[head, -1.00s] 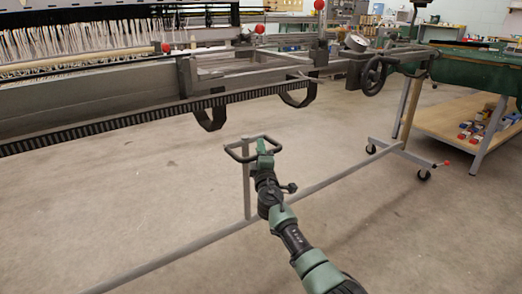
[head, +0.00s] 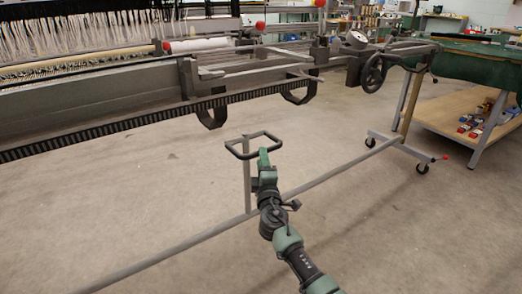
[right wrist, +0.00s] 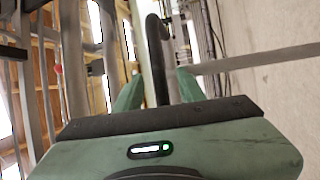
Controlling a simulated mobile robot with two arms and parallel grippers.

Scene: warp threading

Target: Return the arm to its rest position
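My right gripper (head: 264,156) is in the lower middle of the head view, at the near right corner of a black rectangular loop (head: 232,152) on a grey post. The right wrist view shows its two green fingers (right wrist: 158,90) apart, with a dark bar (right wrist: 157,50) running in the gap between them. I cannot tell whether the fingers touch it. My right arm reaches up from the bottom edge. My left gripper is not in view. The loom (head: 100,110) stands behind, with hanging warp threads (head: 70,38) at upper left.
A grey floor rail (head: 180,250) runs diagonally past the arm to a wheeled foot (head: 422,168). A handwheel (head: 373,73) sits on the loom's right side. A workbench (head: 455,100) with small coloured items stands at right.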

